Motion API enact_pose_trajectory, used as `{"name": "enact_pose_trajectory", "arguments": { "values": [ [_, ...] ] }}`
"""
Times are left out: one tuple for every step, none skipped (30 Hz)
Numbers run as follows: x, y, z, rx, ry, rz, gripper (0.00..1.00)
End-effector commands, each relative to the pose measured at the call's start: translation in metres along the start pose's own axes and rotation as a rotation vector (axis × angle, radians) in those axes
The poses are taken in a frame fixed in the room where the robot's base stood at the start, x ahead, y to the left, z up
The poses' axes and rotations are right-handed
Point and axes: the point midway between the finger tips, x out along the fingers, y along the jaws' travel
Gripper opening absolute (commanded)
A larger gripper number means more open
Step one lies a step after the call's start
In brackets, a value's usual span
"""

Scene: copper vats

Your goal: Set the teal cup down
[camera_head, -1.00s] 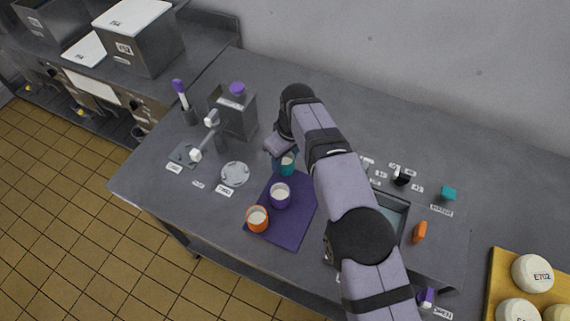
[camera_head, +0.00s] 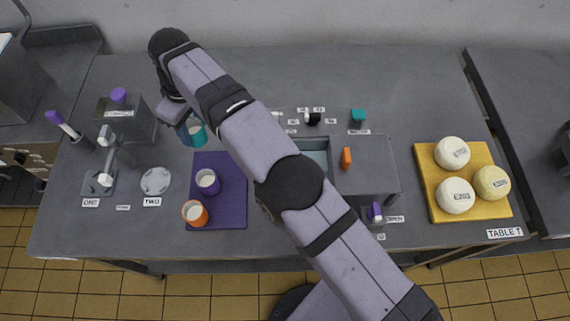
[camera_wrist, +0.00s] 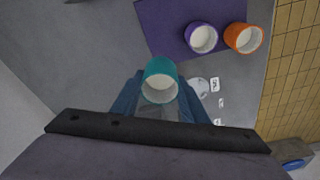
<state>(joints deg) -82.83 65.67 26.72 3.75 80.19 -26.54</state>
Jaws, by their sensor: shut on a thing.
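The teal cup (camera_head: 197,134) with pale contents is upright just beyond the back edge of the purple mat (camera_head: 232,190). It also shows in the wrist view (camera_wrist: 160,69). My gripper (camera_head: 185,129) is shut on it, with a blue finger on each side in the wrist view (camera_wrist: 160,88). I cannot tell whether its base touches the grey table. A purple cup (camera_head: 207,182) and an orange cup (camera_head: 195,213), both with pale contents, stand at the mat's left side.
A metal dispenser (camera_head: 125,127) with a purple knob stands left, near a round plate (camera_head: 156,181) by label TWO. A sunken basin (camera_head: 318,160) lies right of the mat, behind my arm. A yellow board (camera_head: 433,195) with three pale round items is farther right.

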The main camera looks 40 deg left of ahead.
Motion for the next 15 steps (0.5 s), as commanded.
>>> {"name": "enact_pose_trajectory", "arguments": {
  "values": [
    [-0.003, 0.005, 0.004, 0.033, -0.002, 0.005, 0.17],
    [-0.004, 0.007, 0.006, 0.057, -0.003, 0.008, 0.17],
    [-0.005, 0.011, 0.010, 0.092, -0.005, 0.013, 0.17],
    [-0.007, 0.014, 0.013, 0.121, -0.007, 0.017, 0.17],
    [-0.008, 0.017, 0.017, 0.153, -0.009, 0.021, 0.17],
    [-0.010, 0.022, 0.022, 0.200, -0.011, 0.028, 0.17],
    [-0.012, 0.025, 0.027, 0.238, -0.014, 0.033, 0.17],
    [-0.014, 0.029, 0.032, 0.276, -0.015, 0.040, 0.17],
    [-0.016, 0.033, 0.039, 0.330, -0.017, 0.047, 0.17],
    [-0.018, 0.037, 0.045, 0.372, -0.018, 0.053, 0.17],
    [-0.019, 0.040, 0.051, 0.413, -0.021, 0.059, 0.17],
    [-0.021, 0.044, 0.059, 0.468, -0.021, 0.068, 0.17],
    [-0.023, 0.047, 0.066, 0.509, -0.022, 0.074, 0.17],
    [-0.025, 0.050, 0.073, 0.551, -0.023, 0.081, 0.17],
    [-0.027, 0.052, 0.082, 0.604, -0.024, 0.088, 0.17]
  ]
}}
